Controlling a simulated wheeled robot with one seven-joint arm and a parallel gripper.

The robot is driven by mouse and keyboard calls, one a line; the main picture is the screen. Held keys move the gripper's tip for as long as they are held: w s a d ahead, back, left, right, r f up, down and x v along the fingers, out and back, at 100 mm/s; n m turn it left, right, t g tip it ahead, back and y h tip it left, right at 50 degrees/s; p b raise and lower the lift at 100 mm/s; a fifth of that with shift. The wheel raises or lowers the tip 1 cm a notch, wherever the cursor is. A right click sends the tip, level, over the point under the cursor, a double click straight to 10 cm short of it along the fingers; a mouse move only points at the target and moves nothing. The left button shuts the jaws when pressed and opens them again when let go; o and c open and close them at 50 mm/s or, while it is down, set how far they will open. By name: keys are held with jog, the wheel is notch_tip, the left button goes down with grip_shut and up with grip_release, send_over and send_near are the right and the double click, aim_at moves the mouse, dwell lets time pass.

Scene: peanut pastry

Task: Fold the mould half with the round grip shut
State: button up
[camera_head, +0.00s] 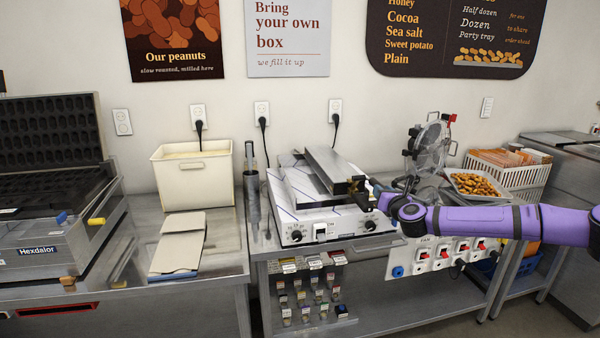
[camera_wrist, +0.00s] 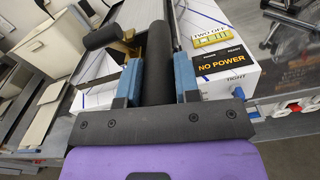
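A white machine with knobs (camera_head: 335,228) stands on the middle bench and carries a long grey mould part (camera_head: 332,168). Dark grips with brass-coloured fittings (camera_head: 357,185) are at its right front end. My gripper (camera_head: 371,190) is at these grips, small and partly hidden in the head view. In the wrist view its blue fingers (camera_wrist: 158,80) stand on both sides of a thick dark cylindrical grip (camera_wrist: 156,62), which fills the gap between them. A second dark, round-ended grip (camera_wrist: 103,37) lies to the left, outside the fingers. How the mould halves sit is hard to tell.
A label reading NO POWER (camera_wrist: 220,62) is on the machine. A metal canister (camera_head: 252,190) stands left of it, and a clear round device (camera_head: 428,150) stands behind my arm. A tray of peanut pastries (camera_head: 478,186) is at right. A cream bin (camera_head: 192,178) and black-plated machine (camera_head: 45,215) are at left.

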jog(key=o, duration=0.4)
jog(key=v, duration=0.9)
dwell(0.8)
jog(key=shift+a+r, duration=0.1)
